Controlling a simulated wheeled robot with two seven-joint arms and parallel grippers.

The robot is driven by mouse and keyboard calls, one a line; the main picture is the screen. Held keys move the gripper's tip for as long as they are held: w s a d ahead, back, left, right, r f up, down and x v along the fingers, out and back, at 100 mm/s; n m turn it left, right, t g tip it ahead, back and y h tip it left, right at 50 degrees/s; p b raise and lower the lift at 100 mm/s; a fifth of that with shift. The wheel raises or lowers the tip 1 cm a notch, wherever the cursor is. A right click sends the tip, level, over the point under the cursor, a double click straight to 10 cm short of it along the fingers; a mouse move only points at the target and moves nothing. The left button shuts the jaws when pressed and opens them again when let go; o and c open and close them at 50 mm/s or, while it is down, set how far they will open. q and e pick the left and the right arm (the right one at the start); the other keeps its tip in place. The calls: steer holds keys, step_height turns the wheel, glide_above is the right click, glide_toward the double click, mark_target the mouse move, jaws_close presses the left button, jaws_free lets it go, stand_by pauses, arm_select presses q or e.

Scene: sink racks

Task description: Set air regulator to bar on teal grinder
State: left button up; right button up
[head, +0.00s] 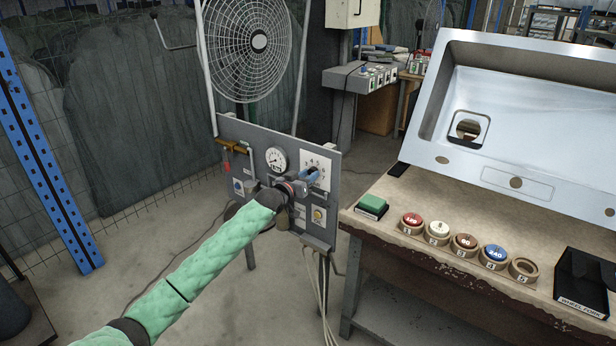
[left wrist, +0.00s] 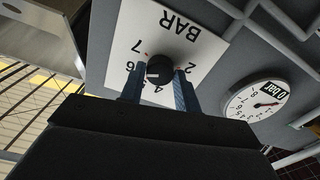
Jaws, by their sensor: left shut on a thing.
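The air regulator's black knob (left wrist: 160,66) sits on a white BAR scale card (left wrist: 130,42), which appears upside down in the left wrist view. My left gripper (left wrist: 158,88) is shut on the knob, with one blue finger on each side. A pale mark shows on the knob's lower left, towards the scale's middle numbers; the exact number is unclear. In the head view the gripper (head: 312,176) covers the knob in front of the card (head: 318,160). The pressure gauge (head: 276,159) is left of it; its label reads 0 bar in the wrist view (left wrist: 257,98). My right gripper is not in view.
The grey panel (head: 250,137) stands before a large fan (head: 258,40). Cables hang below the panel.

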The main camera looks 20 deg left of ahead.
arm_select(q)
steer(key=shift+f, duration=0.2)
steer(key=o, duration=0.9)
steer(key=shift+o, duration=0.4)
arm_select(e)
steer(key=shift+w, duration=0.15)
arm_select(q)
steer(key=shift+r, duration=0.1)
steer(key=v, duration=0.7)
steer(key=shift+s+a+b, duration=0.15)
steer(key=shift+s+b, duration=0.2)
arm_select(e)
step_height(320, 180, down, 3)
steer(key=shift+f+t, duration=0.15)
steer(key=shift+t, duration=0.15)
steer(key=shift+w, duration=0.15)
